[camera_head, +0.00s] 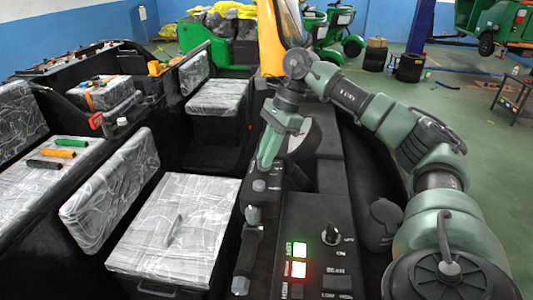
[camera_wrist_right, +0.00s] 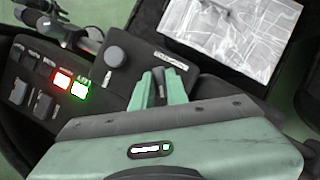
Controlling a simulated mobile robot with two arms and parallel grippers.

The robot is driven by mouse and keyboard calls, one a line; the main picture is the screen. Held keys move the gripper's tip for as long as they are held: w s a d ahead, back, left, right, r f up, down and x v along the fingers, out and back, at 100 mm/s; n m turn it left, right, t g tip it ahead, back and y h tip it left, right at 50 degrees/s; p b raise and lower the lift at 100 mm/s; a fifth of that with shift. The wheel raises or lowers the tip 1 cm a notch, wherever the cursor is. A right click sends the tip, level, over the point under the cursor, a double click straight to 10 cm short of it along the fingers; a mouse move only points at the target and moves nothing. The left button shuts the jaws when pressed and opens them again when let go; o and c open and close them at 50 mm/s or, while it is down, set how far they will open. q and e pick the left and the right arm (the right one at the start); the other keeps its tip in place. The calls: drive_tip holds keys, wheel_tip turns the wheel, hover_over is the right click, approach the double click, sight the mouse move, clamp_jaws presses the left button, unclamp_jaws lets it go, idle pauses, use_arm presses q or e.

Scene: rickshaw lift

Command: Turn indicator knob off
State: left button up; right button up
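A white label (camera_wrist_right: 172,68), too small to read surely, lies right beside the fingertips. The round knob (camera_wrist_right: 115,56) shows whole in that view, left of the fingers and apart from them. I cannot pick out the indicator knob itself; it may be hidden by the fingers. My left gripper is not in view.
A switch (camera_head: 330,234) sits beside a green-lit button (camera_head: 300,249) and a red-lit button (camera_head: 298,270) on the panel. A plastic-wrapped seat (camera_head: 180,228) lies to the left. A dark lever (camera_head: 247,245) stands along the panel's left edge.

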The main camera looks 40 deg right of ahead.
drive_tip(key=shift+f+m, duration=0.1)
drive_tip(key=shift+m, duration=0.2)
clamp_jaws()
drive_tip(key=shift+b, duration=0.3)
drive_tip(key=shift+s+m+t+h+b, duration=0.1)
drive_tip(key=shift+m+t+h+b, duration=0.3)
drive_tip(key=shift+m, duration=0.8)
drive_tip(key=shift+a+m+t+h+b, duration=0.1)
drive_tip(key=shift+m+t+h+b, duration=0.4)
drive_tip(key=shift+m, duration=1.5)
drive_tip(key=shift+s, duration=0.1)
drive_tip(key=o, duration=0.7)
unclamp_jaws()
drive_tip(key=shift+o, duration=0.2)
